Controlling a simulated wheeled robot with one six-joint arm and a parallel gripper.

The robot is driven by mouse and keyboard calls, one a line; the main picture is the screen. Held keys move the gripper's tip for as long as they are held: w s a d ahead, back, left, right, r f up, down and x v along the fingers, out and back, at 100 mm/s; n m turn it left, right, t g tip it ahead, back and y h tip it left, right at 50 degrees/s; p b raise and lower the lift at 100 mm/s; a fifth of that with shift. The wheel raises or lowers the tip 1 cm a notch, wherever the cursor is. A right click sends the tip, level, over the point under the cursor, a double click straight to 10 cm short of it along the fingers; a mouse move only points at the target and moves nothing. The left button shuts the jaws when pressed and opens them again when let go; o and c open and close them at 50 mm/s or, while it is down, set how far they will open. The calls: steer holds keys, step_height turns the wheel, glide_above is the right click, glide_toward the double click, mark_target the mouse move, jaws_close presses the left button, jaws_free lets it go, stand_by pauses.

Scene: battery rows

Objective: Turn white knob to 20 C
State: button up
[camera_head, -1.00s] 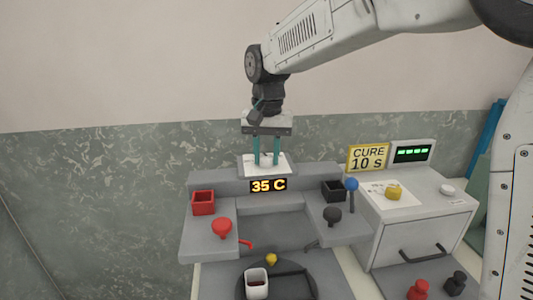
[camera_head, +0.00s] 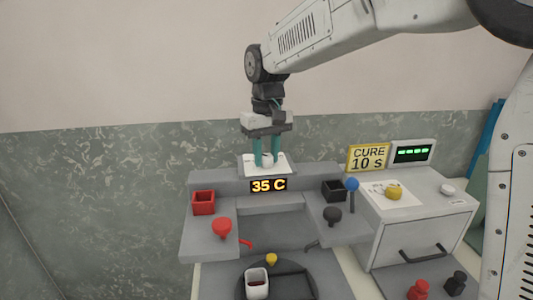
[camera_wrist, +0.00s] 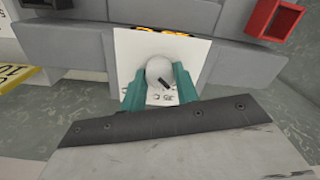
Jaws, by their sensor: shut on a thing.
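The white knob (camera_wrist: 159,71) sits on a white dial plate (camera_wrist: 205,48) with printed marks, some hidden by my gripper. A black pointer line shows on the knob. In the head view the knob (camera_head: 266,158) is at the top of the grey station, above an orange display (camera_head: 268,186) reading 35 C. My gripper (camera_wrist: 160,85) points down with its teal fingers shut on the knob, one on each side; it also shows in the head view (camera_head: 267,153).
A red box (camera_head: 203,202) and red knob (camera_head: 222,227) stand left; a black box (camera_head: 333,191), blue-topped lever (camera_head: 352,188) and black knob (camera_head: 332,215) stand right. A yellow CURE 10 s sign (camera_head: 368,158) and a yellow knob (camera_head: 394,193) are farther right.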

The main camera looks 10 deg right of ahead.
mark_target(266, 155)
steer(key=shift+n, duration=1.2)
steer(key=o, duration=1)
steer(key=shift+c, duration=0.2)
step_height(266, 155, up, 8)
steer(key=shift+f, duration=0.1)
